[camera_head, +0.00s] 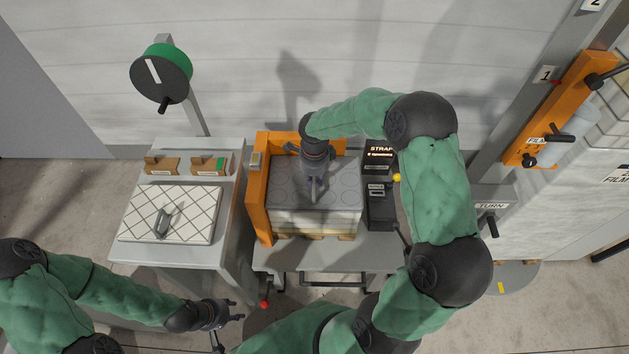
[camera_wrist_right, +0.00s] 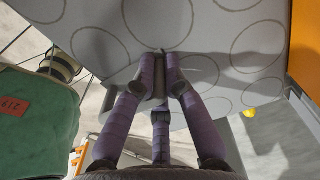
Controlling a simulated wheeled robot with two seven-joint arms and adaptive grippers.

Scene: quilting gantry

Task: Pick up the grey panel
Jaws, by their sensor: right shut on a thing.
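The grey panel (camera_head: 339,188), marked with dark circles, lies over a pale stack (camera_head: 300,221) in the orange-framed station. It fills the upper part of the right wrist view (camera_wrist_right: 185,20). My right gripper (camera_head: 313,196) points down over the panel's middle. In the right wrist view, its fingers (camera_wrist_right: 162,82) are closed together at the panel, and they hide the exact spot they hold. I cannot tell whether the panel is clear of the stack. My left gripper (camera_head: 234,317) is open and empty, low in front of the left table.
The left table (camera_head: 180,258) bears a white diamond-lined panel (camera_head: 140,214) with a grey handle and two small tan holders (camera_head: 161,164). An orange upright (camera_head: 257,195) stands close left of the stack. A black strapping unit (camera_head: 379,207) stands close right.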

